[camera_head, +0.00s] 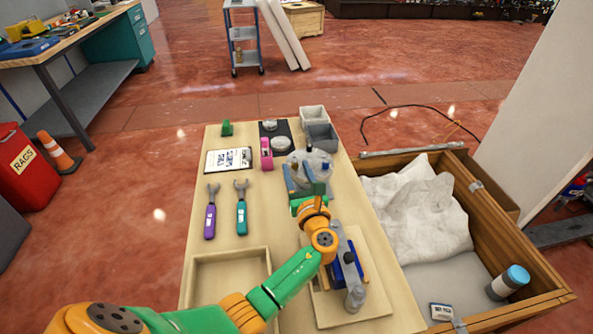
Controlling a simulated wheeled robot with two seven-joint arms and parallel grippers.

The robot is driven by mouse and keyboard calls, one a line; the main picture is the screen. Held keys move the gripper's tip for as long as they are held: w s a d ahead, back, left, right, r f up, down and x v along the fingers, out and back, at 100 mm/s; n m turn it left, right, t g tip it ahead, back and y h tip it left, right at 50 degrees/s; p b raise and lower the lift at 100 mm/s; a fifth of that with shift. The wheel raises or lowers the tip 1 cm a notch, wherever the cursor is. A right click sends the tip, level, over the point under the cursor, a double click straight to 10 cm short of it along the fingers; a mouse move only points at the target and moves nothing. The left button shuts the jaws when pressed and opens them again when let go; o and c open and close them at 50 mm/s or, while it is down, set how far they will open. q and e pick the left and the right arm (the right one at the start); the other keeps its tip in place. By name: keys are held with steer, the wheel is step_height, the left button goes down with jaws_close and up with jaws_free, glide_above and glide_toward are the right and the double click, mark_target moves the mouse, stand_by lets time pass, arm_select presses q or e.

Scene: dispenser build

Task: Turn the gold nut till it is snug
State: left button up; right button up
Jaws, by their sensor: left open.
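My left arm comes in from the lower left, and its wrist bends over the middle right of the table. My left gripper (306,179) is at the far end of the wrist, over a clear, bag-like item (316,159). The gripper is open; whether anything is between its fingers is hard to see. A grey and blue device (353,284) with yellowish side pieces stands on a wooden board (375,306), partly behind my wrist. I cannot pick out the gold nut; it is too small or hidden. My right gripper is not in view.
A purple wrench (210,217) and a teal wrench (241,212) lie on the table's left half. A printed card (229,160), pink item (266,152) and grey bins (322,135) are farther back. An empty wooden tray (228,252) sits at front left. A wooden crate (527,240) adjoins on the right.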

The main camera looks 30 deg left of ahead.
arm_select(q)
steer(key=shift+w+a, duration=0.2)
jaws_close()
